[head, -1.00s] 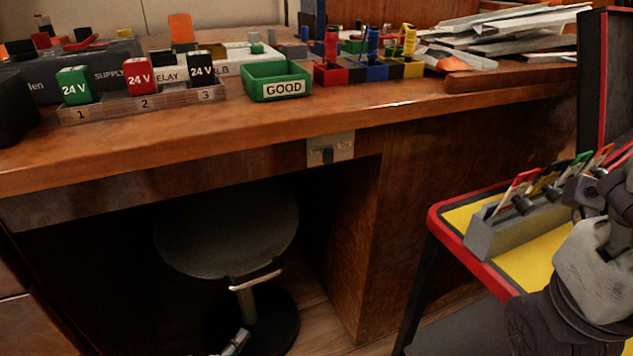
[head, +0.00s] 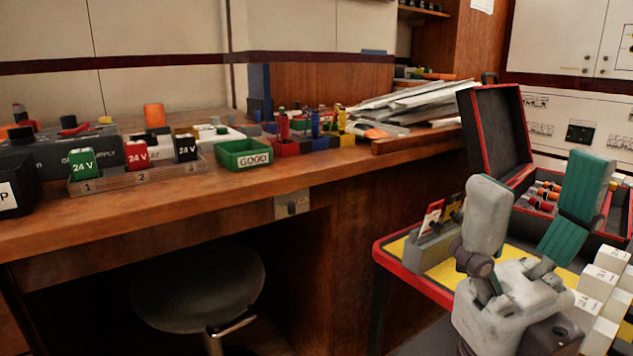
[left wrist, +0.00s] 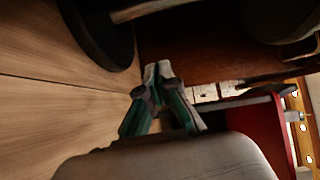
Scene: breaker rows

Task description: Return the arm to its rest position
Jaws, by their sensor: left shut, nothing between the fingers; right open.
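My right gripper (head: 540,190) stands upright at the right of the head view, its two padded fingers spread apart with nothing between them. It appears in front of the yellow-topped, red-edged cart (head: 392,262) and hides part of it. My left gripper (left wrist: 157,72) shows in the left wrist view, with its fingertips together and empty. It hangs low, with wood flooring and a dark wooden panel behind it. The left gripper is out of the head view.
A wooden bench (head: 130,217) holds numbered 24 V blocks, a green GOOD bin (head: 243,154) and coloured holders. A stool (head: 200,290) stands underneath. The cart carries a grey card rack (head: 432,252), an open red-lined case (head: 497,125) and white labelled blocks (head: 607,262).

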